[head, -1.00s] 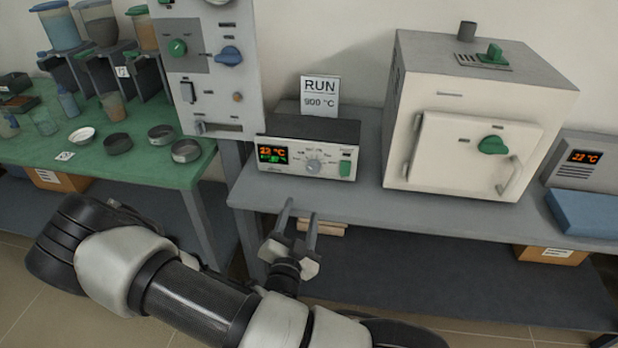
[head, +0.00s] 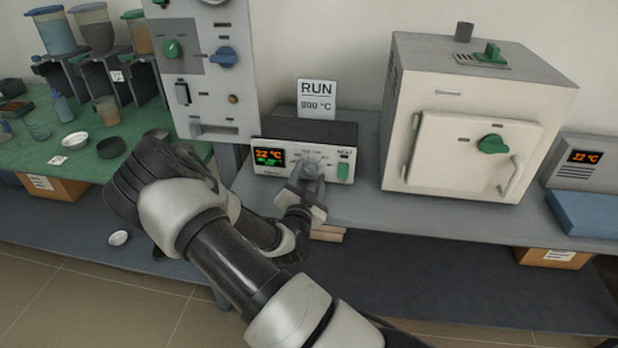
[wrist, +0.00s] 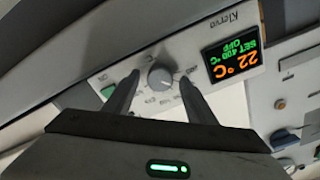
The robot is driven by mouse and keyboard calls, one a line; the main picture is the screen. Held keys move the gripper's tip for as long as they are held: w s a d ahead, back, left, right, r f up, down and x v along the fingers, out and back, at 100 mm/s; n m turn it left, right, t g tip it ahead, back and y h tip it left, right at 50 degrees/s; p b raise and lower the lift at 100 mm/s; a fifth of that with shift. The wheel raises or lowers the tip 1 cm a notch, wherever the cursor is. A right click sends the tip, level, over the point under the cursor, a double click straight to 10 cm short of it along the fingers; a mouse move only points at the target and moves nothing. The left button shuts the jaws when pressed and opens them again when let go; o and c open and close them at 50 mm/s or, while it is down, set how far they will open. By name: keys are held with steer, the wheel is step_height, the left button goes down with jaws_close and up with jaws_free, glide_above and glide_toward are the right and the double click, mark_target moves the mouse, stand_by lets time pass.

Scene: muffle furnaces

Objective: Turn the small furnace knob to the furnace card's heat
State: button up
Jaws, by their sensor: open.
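The small furnace control unit (head: 262,172) stands on the grey bench, its display lit. Its round grey knob (wrist: 161,77) sits between my open fingers in the wrist view, with a thin gap visible on the left. Whether either finger touches it I cannot tell. My gripper (head: 308,172) is at the unit's front panel and largely covers the knob in the head view. The display (wrist: 233,60) appears upside down in the wrist view and reads 22 °C, SET 400 °C, OFF. The card (head: 317,97) behind the unit says RUN and a temperature that looks like 900 °C.
A green button (head: 343,171) is right of the knob. A large white furnace (head: 455,150) with a green knob stands to the right. A tall grey panel (head: 205,95) rises at left. A small pale dish (head: 118,238) lies low beneath the green table (head: 75,158).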

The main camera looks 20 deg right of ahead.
steer(key=c, duration=1)
steer(key=shift+c, duration=0.2)
